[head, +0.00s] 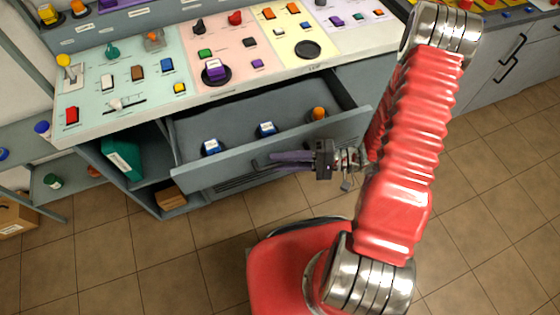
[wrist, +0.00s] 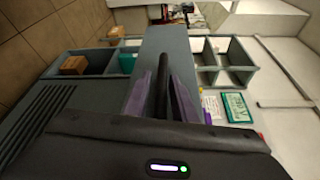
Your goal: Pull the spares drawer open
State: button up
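The spares drawer (head: 222,170) is a grey drawer under the sloped control desk in the head view. It stands pulled well out, with its inside showing. Two blue-and-white parts (head: 211,147) and an orange-topped part (head: 318,114) are in it. My gripper (head: 277,159) is at the outer face of the drawer front. In the wrist view its purple fingers (wrist: 163,92) lie on either side of the dark bar handle (wrist: 163,75), close against it, and appear shut on it. The exact finger contact is partly hidden by the gripper body.
The desk top (head: 130,75) above carries many coloured switches and knobs. Left of the drawer is an open shelf with a teal binder (head: 122,157) and a brown box (head: 171,197). Tiled floor (head: 140,255) in front is clear apart from my base.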

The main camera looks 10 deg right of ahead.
jog(key=shift+o, duration=0.7)
jog(key=shift+r, duration=0.1)
jog(key=f+v, duration=0.1)
jog(key=v, duration=1.2)
jog(key=shift+s+d+r, duration=0.15)
jog(key=shift+d+r, duration=0.2)
jog(key=shift+r, duration=0.05)
